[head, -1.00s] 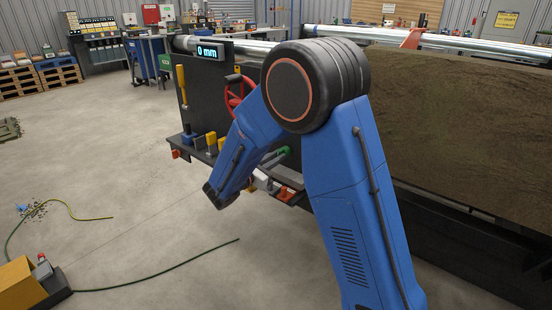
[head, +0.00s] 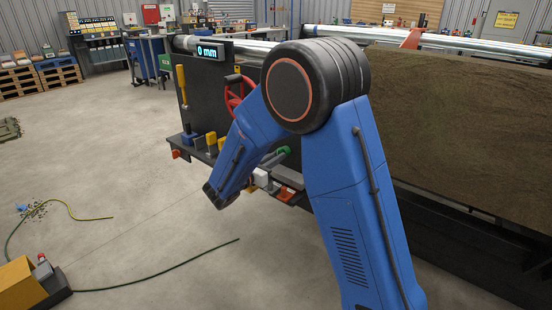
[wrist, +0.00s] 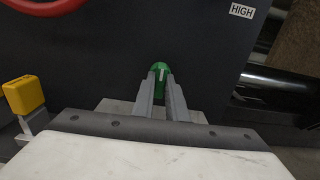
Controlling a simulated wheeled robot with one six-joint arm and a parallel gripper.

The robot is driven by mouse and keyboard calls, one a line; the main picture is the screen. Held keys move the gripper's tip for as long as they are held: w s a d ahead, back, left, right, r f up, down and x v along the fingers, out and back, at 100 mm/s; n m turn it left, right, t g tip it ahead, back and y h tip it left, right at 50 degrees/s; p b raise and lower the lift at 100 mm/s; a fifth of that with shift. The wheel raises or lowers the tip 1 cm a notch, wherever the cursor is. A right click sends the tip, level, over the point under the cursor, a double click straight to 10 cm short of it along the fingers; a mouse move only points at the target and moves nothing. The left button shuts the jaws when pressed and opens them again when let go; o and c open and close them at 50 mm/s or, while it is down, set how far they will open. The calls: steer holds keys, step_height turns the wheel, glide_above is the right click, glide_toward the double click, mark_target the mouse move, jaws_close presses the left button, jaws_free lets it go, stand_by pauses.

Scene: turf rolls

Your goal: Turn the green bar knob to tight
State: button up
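The green bar knob (wrist: 162,70) shows in the wrist view on the dark panel, its white mark pointing up the picture. My gripper (wrist: 162,82) is at the knob, one grey finger on each side. The fingers are close together, and green fills the space between the tips, so the gripper looks shut on the knob. The fingers hide the knob's sides. In the head view my blue arm reaches down to the panel and hides the fingertips. A green part (head: 281,153) shows beside the arm there. No "tight" marking is readable.
A yellow knob (wrist: 24,94) stands left of my gripper. The red handwheel (wrist: 42,6) is above it. The display (head: 209,51) reads 0 mm. A hose (head: 160,280) lies on the open floor.

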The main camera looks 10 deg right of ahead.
steer(key=o, duration=0.4)
steer(key=shift+a, duration=0.1)
steer(key=v, duration=1.7)
steer(key=shift+s+a, duration=0.1)
steer(key=shift+s, duration=0.05)
